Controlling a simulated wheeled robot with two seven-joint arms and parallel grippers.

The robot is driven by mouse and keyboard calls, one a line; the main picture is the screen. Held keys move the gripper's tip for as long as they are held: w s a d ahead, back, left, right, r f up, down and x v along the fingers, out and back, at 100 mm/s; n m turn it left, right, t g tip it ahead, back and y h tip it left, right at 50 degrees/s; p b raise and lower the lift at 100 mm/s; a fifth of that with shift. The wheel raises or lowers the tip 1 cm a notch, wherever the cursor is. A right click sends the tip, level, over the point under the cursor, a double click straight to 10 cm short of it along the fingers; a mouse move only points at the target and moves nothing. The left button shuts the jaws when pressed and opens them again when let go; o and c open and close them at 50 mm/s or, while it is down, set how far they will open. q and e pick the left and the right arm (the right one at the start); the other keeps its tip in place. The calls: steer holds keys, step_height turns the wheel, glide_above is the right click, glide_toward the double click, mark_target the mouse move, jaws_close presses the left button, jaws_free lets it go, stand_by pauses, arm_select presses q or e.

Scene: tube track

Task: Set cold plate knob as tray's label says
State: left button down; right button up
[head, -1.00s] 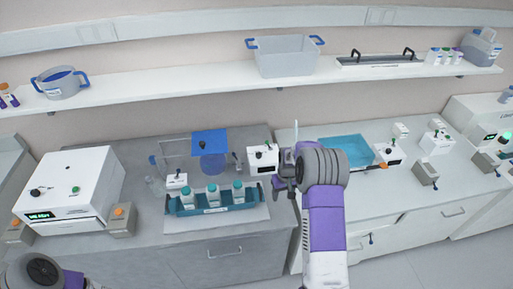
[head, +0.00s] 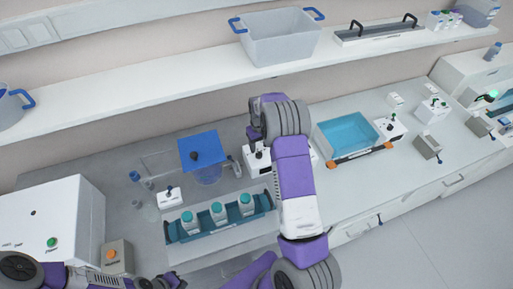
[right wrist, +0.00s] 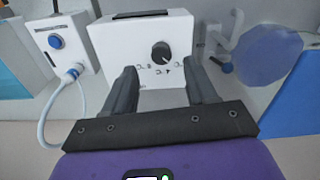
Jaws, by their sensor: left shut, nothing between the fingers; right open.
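A teal tray (head: 232,221) holds several capped bottles on the left part of the bench. In the earlier head frame it has a small pale label on its front, too small to read. A white box (head: 252,170) stands behind it, partly hidden by my right arm. The right wrist view shows this box (right wrist: 110,42) with a black knob (right wrist: 161,52) and small dial marks. My right gripper (right wrist: 161,80) is open, its fingers on either side below the knob, apparently not touching it. In the head view my right gripper (head: 256,132) is over the box. My left gripper (head: 155,282) is shut and empty, low at the left.
A blue square plate (head: 200,147) is left of the box. Another white box with a blue knob (right wrist: 56,42) and hose is beside it. A blue basin (head: 347,138) with orange-ended bar lies to the right. A shelf (head: 150,93) runs above.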

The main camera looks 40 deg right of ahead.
mark_target(259, 153)
steer(key=f, duration=0.4)
steer(key=shift+w+f, duration=0.2)
steer(key=shift+w, duration=0.1)
steer(key=shift+s+f+p, duration=0.15)
steer(key=shift+f+p, duration=0.15)
steer(key=shift+f, duration=0.1)
steer(key=c, duration=1.1)
steer(key=shift+o, duration=0.2)
